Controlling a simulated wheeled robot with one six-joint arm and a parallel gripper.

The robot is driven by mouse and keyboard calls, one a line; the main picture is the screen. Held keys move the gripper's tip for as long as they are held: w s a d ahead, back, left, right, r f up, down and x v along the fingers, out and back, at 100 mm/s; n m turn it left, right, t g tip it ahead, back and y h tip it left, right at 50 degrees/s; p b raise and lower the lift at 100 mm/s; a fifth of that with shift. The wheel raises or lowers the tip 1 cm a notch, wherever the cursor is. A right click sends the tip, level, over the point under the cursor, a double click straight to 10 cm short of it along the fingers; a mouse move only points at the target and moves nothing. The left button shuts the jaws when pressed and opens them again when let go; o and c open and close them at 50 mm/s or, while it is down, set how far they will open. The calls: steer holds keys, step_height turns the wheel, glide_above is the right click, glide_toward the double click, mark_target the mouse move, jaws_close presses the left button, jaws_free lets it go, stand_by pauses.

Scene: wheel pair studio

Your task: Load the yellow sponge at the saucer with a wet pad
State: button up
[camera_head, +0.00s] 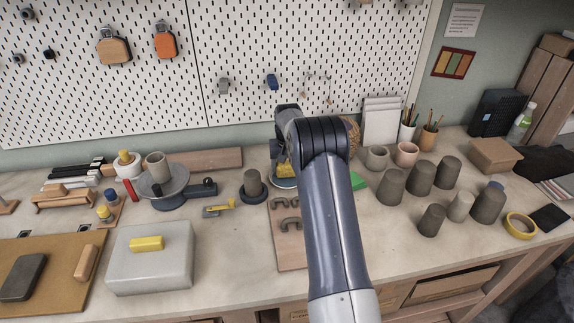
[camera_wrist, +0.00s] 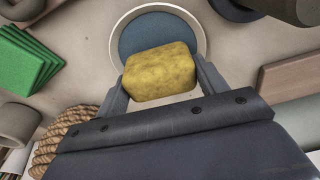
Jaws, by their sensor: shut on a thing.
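The yellow sponge (camera_wrist: 160,73) is between the two fingers of my gripper (camera_wrist: 162,84) in the wrist view. The gripper is shut on it. The saucer (camera_wrist: 203,38), with a pale rim, lies under and beyond the sponge. A blue round pad (camera_wrist: 150,32) fills the saucer, and the sponge hides its near part. I cannot tell whether the sponge touches the pad. In the head view my arm hides most of the gripper; a bit of yellow sponge (camera_head: 281,170) shows above the saucer (camera_head: 284,184).
Green sheets (camera_wrist: 28,58) and a coil of rope (camera_wrist: 62,139) lie near the saucer in the wrist view. Several dark cups (camera_head: 420,178) stand to the right of my arm. A board with dark hooks (camera_head: 291,251) lies in front. A yellow block (camera_head: 147,243) rests on a grey box (camera_head: 150,273).

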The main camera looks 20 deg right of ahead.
mark_target(287, 163)
steer(key=shift+f+b, duration=0.35)
steer(key=shift+f, duration=0.25)
stand_by(1.3)
steer(key=shift+r, duration=0.1)
steer(key=shift+r+p, duration=2.2)
steer(key=shift+r, duration=1.3)
steer(key=shift+f, duration=0.1)
